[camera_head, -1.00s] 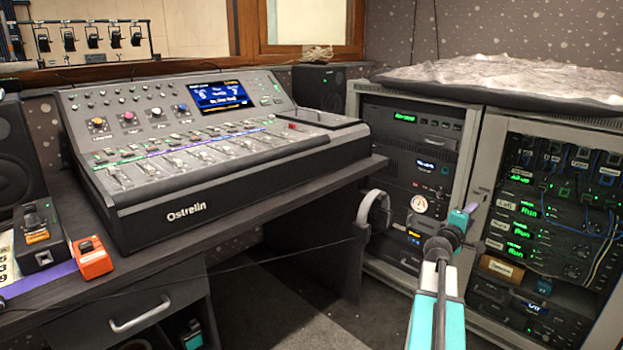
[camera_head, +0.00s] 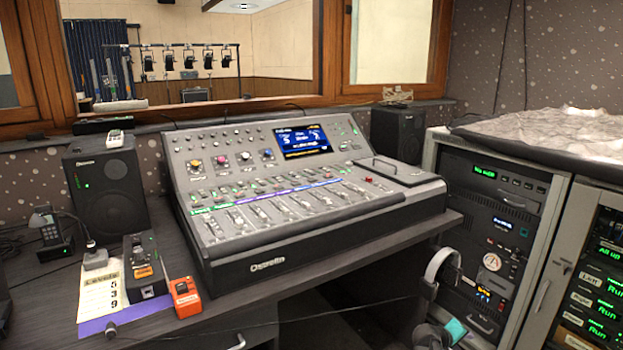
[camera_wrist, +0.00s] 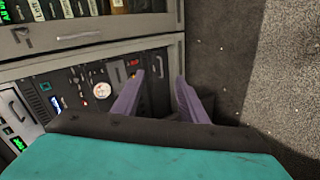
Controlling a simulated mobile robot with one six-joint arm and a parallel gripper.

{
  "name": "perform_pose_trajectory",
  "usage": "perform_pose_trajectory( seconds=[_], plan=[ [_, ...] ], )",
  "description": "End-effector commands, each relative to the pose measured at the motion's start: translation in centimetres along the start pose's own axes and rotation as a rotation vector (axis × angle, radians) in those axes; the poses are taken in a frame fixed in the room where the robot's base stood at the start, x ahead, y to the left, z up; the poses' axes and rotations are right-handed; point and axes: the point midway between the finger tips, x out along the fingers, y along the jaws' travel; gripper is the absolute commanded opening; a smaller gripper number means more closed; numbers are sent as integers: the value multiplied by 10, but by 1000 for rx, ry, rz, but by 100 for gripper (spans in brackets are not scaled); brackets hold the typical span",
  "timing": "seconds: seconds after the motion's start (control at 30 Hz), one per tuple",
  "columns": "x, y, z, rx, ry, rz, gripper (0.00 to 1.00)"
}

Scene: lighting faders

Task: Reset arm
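My gripper (camera_wrist: 160,78) shows in the wrist view with two purple fingers spread apart and nothing between them. It points toward a rack front and the dark carpet beside it. In the head view only a piece of my teal and black arm (camera_head: 450,332) shows at the bottom edge, right of the desk and below the headphones; the fingers cannot be made out there. The mixing console (camera_head: 300,245), with its rows of faders and a lit blue screen (camera_head: 303,138), stands on the desk, well away from my arm.
The desk (camera_head: 75,275) holds a speaker (camera_head: 105,187), an orange box (camera_head: 185,297), a black pedal-like box (camera_head: 145,270) and a Levels sheet (camera_head: 100,295). Headphones (camera_head: 442,270) hang at the desk's right end. Equipment racks (camera_head: 495,225) stand close on the right.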

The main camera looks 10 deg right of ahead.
Motion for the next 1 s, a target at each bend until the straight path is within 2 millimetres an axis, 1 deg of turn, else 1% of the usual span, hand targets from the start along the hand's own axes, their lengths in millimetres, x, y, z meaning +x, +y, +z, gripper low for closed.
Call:
perform_pose_trajectory(
  seconds=[0.03,0.07,0.1,0.17,0.2,0.27,0.4,0.47,0.5,0.67,0.77,0.8,0.87,1.0],
  plan=[
    [-15,-15,-1,0,-12,-43,39],
    [-20,-26,0,4,-22,-67,39],
    [-27,-42,2,6,-34,-100,39],
    [-39,-64,5,9,-55,-147,39],
    [-47,-78,8,11,-68,-179,39],
    [-61,-100,12,11,-91,-227,39],
    [-95,-148,27,7,-150,-336,39],
    [-111,-167,34,3,-177,-381,39],
    [-122,-180,40,-1,-196,-411,39],
    [-170,-225,66,-20,-278,-528,39],
    [-201,-250,85,-36,-334,-597,39],
    [-215,-259,93,-44,-358,-624,39],
    [-235,-272,105,-55,-394,-664,39],
    [-283,-297,137,-86,-482,-752,39]
  ],
)
